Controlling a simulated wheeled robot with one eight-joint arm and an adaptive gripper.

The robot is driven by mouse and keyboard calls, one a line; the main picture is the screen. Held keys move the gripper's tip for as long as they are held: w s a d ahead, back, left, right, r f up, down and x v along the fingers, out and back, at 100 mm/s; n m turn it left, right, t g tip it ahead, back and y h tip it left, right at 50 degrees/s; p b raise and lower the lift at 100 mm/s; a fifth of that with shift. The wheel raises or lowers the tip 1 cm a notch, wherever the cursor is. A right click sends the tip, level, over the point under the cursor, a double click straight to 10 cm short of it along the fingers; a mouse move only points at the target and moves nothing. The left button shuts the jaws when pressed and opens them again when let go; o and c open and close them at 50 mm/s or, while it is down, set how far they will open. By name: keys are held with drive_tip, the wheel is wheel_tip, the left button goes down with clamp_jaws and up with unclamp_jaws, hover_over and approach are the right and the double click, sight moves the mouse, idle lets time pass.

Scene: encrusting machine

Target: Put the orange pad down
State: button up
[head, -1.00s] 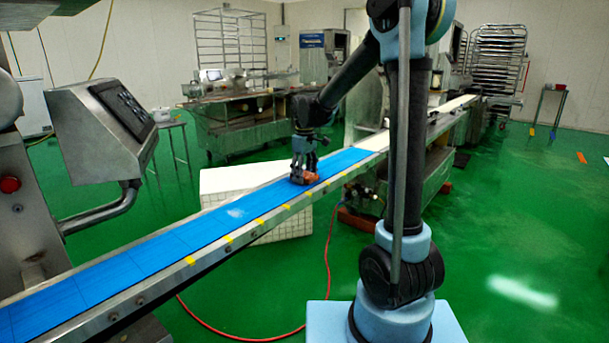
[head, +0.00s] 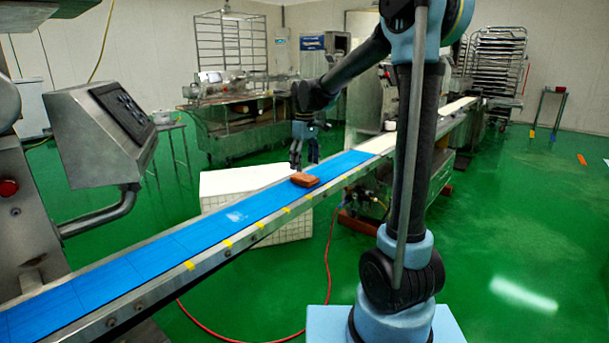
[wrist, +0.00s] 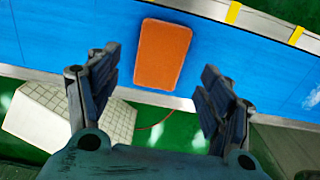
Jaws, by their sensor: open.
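The orange pad (head: 305,180) lies flat on the blue conveyor belt (head: 180,240). In the wrist view the pad (wrist: 163,54) is a rounded orange rectangle near the belt's edge, ahead of the fingertips and between their lines. My gripper (head: 304,163) is just beyond the pad at the far side of the belt, apart from it. In the wrist view my gripper (wrist: 160,75) has its fingers spread wide with nothing between them.
A metal rail with yellow marks (head: 228,243) edges the belt. A white crate (head: 222,180) stands on the green floor behind the belt. A control box (head: 100,135) stands at the left. The belt left of the pad is clear.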

sight(305, 176)
wheel_tip(305, 176, up, 6)
drive_tip(key=s+d+f+m, duration=0.1)
drive_tip(key=s+d+m, duration=0.2)
drive_tip(key=s+d, duration=0.65)
drive_tip(key=s+d+f+m, duration=0.2)
drive_tip(key=s+d+f, duration=0.2)
drive_tip(key=s, duration=0.3)
drive_tip(key=s+d+f+m+t, duration=0.1)
drive_tip(key=s+d+f+m, duration=0.1)
drive_tip(key=s+d+f, duration=0.2)
drive_tip(key=s+d+f+m+t, duration=0.1)
drive_tip(key=s+d+f+m, duration=0.2)
drive_tip(key=s+f, duration=0.6)
drive_tip(key=shift+s+d+f, duration=0.2)
drive_tip(key=shift+s+d, duration=0.2)
drive_tip(key=shift+s, duration=0.65)
drive_tip(key=shift+w+f, duration=0.2)
drive_tip(key=shift+w, duration=0.2)
